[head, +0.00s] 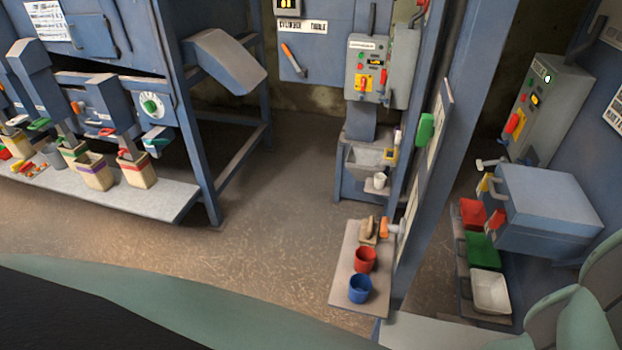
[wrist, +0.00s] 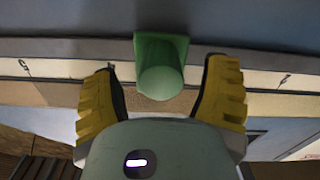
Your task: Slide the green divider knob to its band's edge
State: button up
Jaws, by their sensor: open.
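In the wrist view, the green divider knob (wrist: 161,72) is a round green peg on a square green base. It stands on a rail under a grey strip. My gripper (wrist: 161,66) is open, with one yellow finger on each side of the knob. Gaps show between both fingers and the knob. Behind it runs a pale scale strip (wrist: 60,68) with dark marks to the left and right. A tan band (wrist: 267,103) lies along the strip's lower side. The fingers and knob hide parts of the band, so its ends are unclear.
In the head view, a red bucket (head: 365,260) and a blue bucket (head: 359,289) stand on a narrow shelf. Bins (head: 489,292) sit under a blue box at right. Several sample containers (head: 136,169) stand on the left ledge. The middle floor is clear.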

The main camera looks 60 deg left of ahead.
jog(key=shift+x, duration=1.7)
